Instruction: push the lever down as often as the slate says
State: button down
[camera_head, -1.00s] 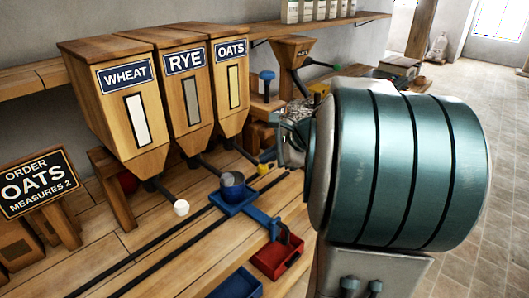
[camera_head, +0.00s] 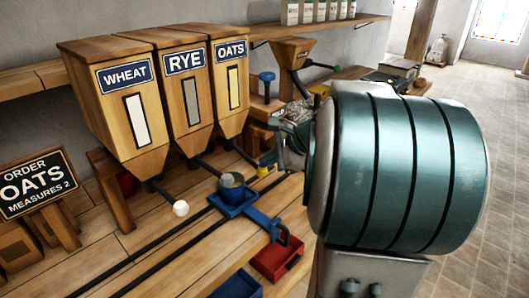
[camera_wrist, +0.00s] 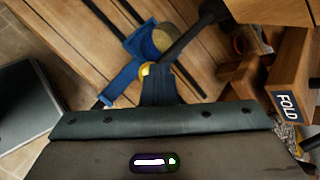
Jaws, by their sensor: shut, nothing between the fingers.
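The slate (camera_head: 38,184) at the left reads ORDER OATS MEASURES 2. The OATS bin (camera_head: 231,88) is the rightmost of three wooden bins. Its black lever ends in a yellow knob (camera_head: 262,171), which also shows in the wrist view (camera_wrist: 149,69). My gripper (camera_head: 269,158) is shut and empty, with its fingertips (camera_wrist: 154,76) right at the yellow knob; whether they touch it I cannot tell. In the wrist view the pot (camera_wrist: 168,40) shows a tan-brown inside.
The WHEAT bin (camera_head: 122,105) has a lever with a white knob (camera_head: 181,208); the RYE bin (camera_head: 188,90) stands between. A red tray (camera_head: 276,260) and a blue tray (camera_head: 238,285) lie in front.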

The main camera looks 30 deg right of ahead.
jog(key=shift+r+p, duration=2.5)
jog(key=shift+r, duration=0.5)
notch_tip(320, 180, up, 5)
jog(key=p, duration=0.4)
jog(key=shift+a, duration=0.1)
